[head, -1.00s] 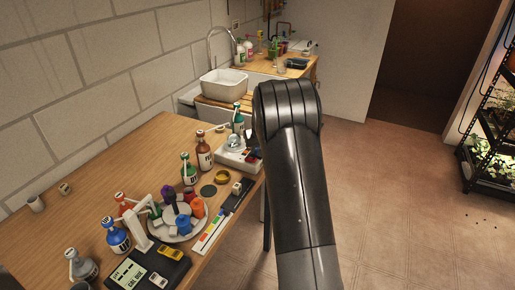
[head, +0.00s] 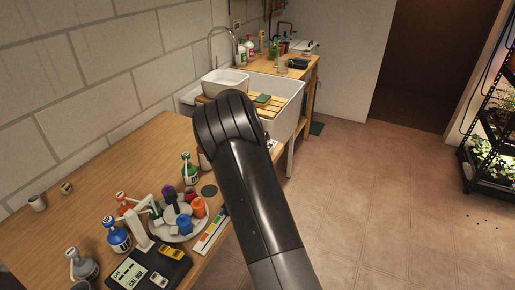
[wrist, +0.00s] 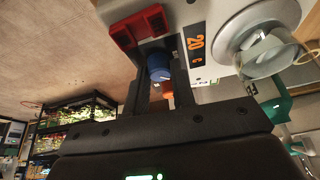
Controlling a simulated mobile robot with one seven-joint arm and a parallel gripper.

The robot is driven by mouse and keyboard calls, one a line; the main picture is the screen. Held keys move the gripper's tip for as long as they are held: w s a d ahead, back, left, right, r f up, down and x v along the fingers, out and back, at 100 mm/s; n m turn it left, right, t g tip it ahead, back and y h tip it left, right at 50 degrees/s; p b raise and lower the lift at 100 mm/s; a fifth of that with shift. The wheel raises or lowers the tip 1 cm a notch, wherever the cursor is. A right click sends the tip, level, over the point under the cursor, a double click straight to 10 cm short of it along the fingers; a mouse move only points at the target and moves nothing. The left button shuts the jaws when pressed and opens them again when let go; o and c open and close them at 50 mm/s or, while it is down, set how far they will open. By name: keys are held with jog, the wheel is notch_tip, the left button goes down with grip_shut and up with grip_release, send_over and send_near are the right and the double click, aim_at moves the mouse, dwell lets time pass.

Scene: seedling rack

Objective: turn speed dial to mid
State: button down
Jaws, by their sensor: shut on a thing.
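The speed dial (wrist: 159,67) is a small blue knob with a pale mark, on the dark front strip of a white stirrer unit (wrist: 196,14) in the wrist view. My gripper (wrist: 160,78) is shut on the dial, one finger on each side of it. The mark's exact setting is hard to read. Next to the dial are an orange display (wrist: 195,44) reading about "20 c" and a red switch (wrist: 139,26). In the head view my arm hides the unit, the dial and my gripper.
A glass vessel (wrist: 266,56) stands on the unit's round plate beside my gripper. In the head view, a green-labelled bottle (head: 189,170), a carousel of coloured caps (head: 176,233) and a meter (head: 143,270) stand on the wooden bench (head: 140,155).

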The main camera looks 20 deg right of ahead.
jog(key=shift+m+g+h, duration=0.3)
jog(key=shift+m, duration=0.8)
jog(key=shift+a, duration=0.1)
jog(key=c, duration=1.2)
grip_release()
jog(key=v, duration=1)
jog(key=shift+r, duration=0.35)
